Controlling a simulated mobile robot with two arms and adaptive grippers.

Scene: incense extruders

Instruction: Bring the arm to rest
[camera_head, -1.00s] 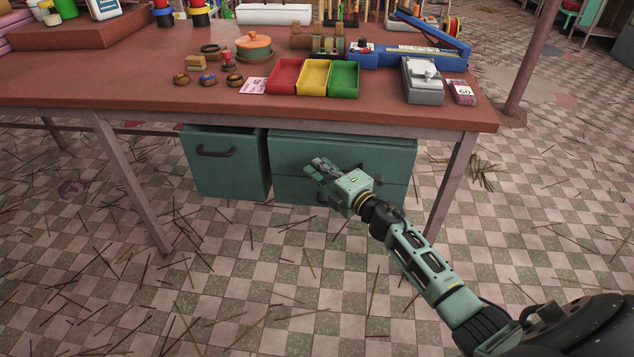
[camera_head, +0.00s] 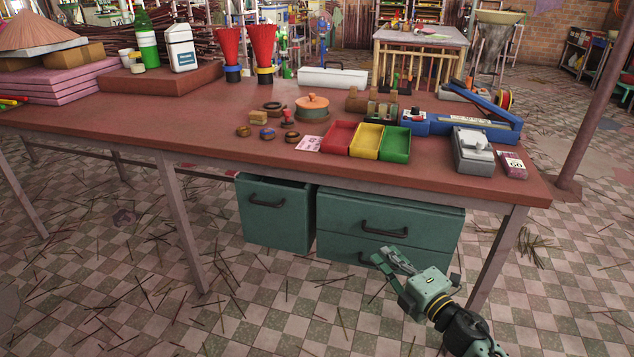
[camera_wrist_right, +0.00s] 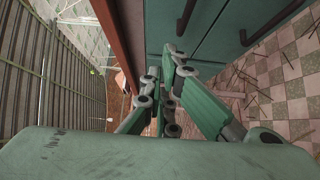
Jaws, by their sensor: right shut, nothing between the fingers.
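My right gripper (camera_head: 392,270) is low in front of the table, before the green drawer unit (camera_head: 390,217). It is shut and empty. In the right wrist view its fingers (camera_wrist_right: 168,85) are together, with the green drawer fronts (camera_wrist_right: 215,28) close beyond them. I cannot tell whether the fingertips touch the drawers. My left gripper is not in view.
The reddish table (camera_head: 215,125) carries red (camera_head: 337,138), yellow (camera_head: 367,142) and green (camera_head: 396,146) trays, a grey device (camera_head: 472,150) and a blue tool (camera_head: 470,122). A table leg (camera_head: 497,255) stands right of my gripper. The tiled floor in front is scattered with sticks.

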